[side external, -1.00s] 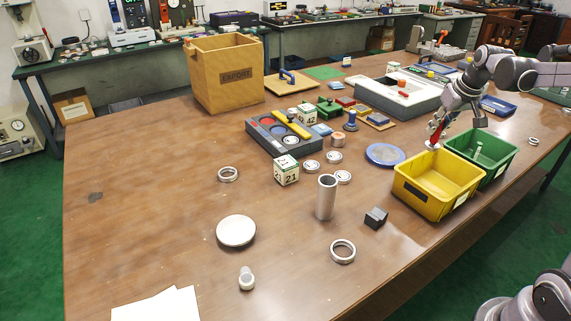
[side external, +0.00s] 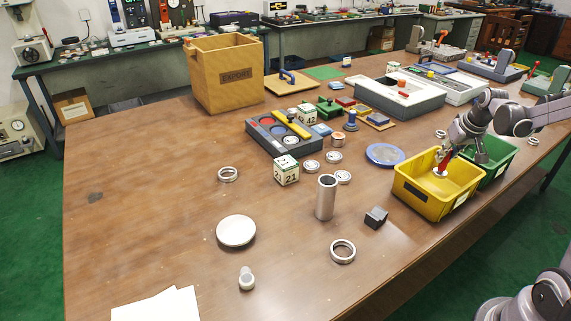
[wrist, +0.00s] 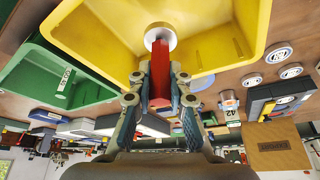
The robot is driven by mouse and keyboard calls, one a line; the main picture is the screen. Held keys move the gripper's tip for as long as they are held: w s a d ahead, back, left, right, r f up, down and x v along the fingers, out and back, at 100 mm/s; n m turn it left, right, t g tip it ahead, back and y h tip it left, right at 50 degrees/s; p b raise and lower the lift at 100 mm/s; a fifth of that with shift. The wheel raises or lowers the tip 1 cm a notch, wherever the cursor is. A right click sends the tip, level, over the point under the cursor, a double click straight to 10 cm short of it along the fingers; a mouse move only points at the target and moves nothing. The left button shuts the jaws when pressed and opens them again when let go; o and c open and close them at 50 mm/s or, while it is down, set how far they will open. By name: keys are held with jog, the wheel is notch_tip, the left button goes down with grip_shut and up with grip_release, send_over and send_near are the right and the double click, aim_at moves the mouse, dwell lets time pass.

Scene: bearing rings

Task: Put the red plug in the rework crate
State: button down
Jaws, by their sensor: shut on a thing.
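The red plug (side external: 442,165) has a red body and a pale round end, which also shows in the wrist view (wrist: 160,38). My gripper (side external: 446,157) is shut on its red body, with one finger on each side in the wrist view (wrist: 160,77). The pale end points down into the mouth of the yellow crate (side external: 423,199). I cannot tell how far it is above the crate's floor. The green crate (side external: 497,172) stands right beside the yellow one, partly hidden by my arm. No readable label tells which crate is for rework.
A blue round dish (side external: 385,155) lies left of the crates. A dark block (side external: 376,217) and an upright metal tube (side external: 326,197) stand in front. A grey machine box (side external: 400,95) is behind. The table's left part is mostly clear.

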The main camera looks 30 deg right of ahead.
aim_at(444, 169)
jog(key=shift+f, duration=3.25)
jog(key=shift+f, duration=0.15)
jog(key=c, duration=1.3)
grip_release()
jog(key=v, duration=1.2)
jog(key=s+a+n+t, duration=0.1)
jog(key=a+n, duration=0.1)
jog(key=a, duration=0.7)
jog(key=s+a+r+n+t+y, duration=0.1)
jog(key=a+n, duration=0.1)
jog(key=a, duration=0.7)
jog(key=s+a+n+t+y, duration=0.1)
jog(key=a+n, duration=0.1)
jog(key=a, duration=0.7)
jog(key=shift+s+a+r, duration=0.35)
jog(key=shift+a+r, duration=0.05)
